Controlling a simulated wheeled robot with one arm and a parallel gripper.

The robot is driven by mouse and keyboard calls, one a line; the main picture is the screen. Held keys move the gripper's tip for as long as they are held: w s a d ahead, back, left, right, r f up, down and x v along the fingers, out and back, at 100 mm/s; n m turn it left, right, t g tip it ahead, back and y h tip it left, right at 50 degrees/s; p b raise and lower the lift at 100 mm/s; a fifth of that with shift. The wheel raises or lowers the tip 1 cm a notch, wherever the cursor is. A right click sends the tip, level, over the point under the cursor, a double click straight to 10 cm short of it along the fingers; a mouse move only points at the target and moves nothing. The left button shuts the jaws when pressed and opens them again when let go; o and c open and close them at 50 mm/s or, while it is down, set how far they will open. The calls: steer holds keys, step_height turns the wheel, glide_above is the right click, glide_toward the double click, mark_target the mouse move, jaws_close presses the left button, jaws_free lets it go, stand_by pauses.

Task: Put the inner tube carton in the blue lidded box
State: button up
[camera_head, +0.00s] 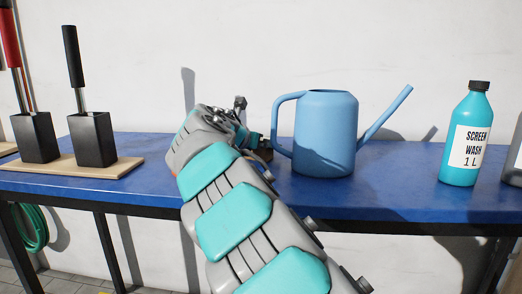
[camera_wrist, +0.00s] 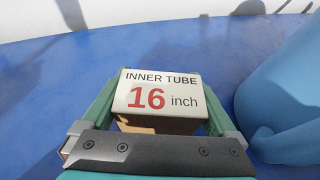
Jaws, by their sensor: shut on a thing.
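The inner tube carton (camera_wrist: 160,82) is in the wrist view, with a white top reading "INNER TUBE 16 inch" and brown sides. My gripper (camera_wrist: 158,108) is shut on it, one green finger along each side. I cannot tell whether the carton touches the blue bench top or hangs just above it. In the head view my arm hides most of the gripper and carton, just left of the watering can. No blue lidded box shows in either view.
A blue watering can (camera_head: 325,135) stands close to the right of my gripper and also shows in the wrist view (camera_wrist: 290,95). A screen wash bottle (camera_head: 466,140) stands farther right. Two black holders with handled tools (camera_head: 92,140) stand on a wooden board (camera_head: 75,168) at left.

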steer(key=shift+r, duration=0.1)
steer(key=o, duration=1.1)
steer(key=shift+o, duration=0.2)
